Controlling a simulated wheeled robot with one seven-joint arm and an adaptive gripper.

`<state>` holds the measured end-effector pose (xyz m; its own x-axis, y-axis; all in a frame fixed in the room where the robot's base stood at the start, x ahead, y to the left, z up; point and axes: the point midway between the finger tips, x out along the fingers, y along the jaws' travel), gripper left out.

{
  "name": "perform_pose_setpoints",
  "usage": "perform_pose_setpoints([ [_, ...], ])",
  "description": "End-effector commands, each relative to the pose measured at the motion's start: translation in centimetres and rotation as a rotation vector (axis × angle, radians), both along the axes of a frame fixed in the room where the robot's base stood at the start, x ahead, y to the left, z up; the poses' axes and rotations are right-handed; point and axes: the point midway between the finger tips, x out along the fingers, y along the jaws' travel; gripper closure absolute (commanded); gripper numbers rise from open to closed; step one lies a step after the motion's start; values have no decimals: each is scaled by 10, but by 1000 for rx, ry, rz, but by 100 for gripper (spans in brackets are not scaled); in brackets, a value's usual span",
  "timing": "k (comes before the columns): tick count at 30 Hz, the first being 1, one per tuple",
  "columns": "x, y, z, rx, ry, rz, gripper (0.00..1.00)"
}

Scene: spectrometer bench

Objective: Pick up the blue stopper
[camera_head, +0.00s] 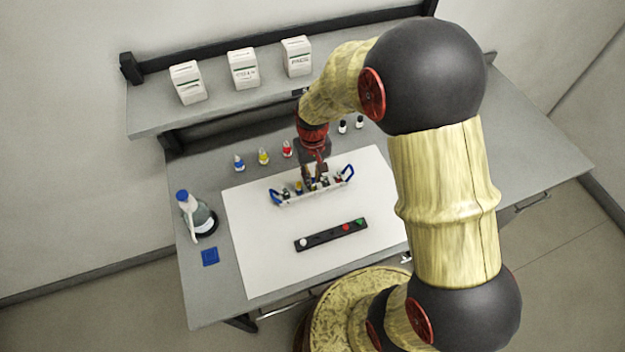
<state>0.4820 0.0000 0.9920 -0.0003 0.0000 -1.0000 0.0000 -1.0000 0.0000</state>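My gripper (317,174) points down over a white rack (287,201) with blue end handles, near its middle. The rack holds several small vials with coloured tops. The fingers overlap the vials in the picture, and I cannot tell whether they are open or touch anything. I cannot single out a separate blue stopper. Blue shows on the cap of a small bottle (239,162) behind the rack to the left. A black strip (324,236) in front of the rack carries a white, a red and a green stopper, with no blue one visible on it.
Bottles with yellow (263,157) and red (287,149) caps stand behind the mat, with dark ones farther right. A wash bottle (197,215) and a blue square (210,256) are at the left. White boxes (243,69) stand on the shelf. The white mat's front is clear.

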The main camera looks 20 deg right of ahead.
Motion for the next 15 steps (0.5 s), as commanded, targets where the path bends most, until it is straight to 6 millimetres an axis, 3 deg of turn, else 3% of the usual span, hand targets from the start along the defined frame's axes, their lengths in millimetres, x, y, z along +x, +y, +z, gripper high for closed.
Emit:
perform_pose_setpoints([
  [4, 0, 0, 0, 0, 0, 0, 95],
  [15, 0, 0, 1, 0, 0, 0, 95],
])
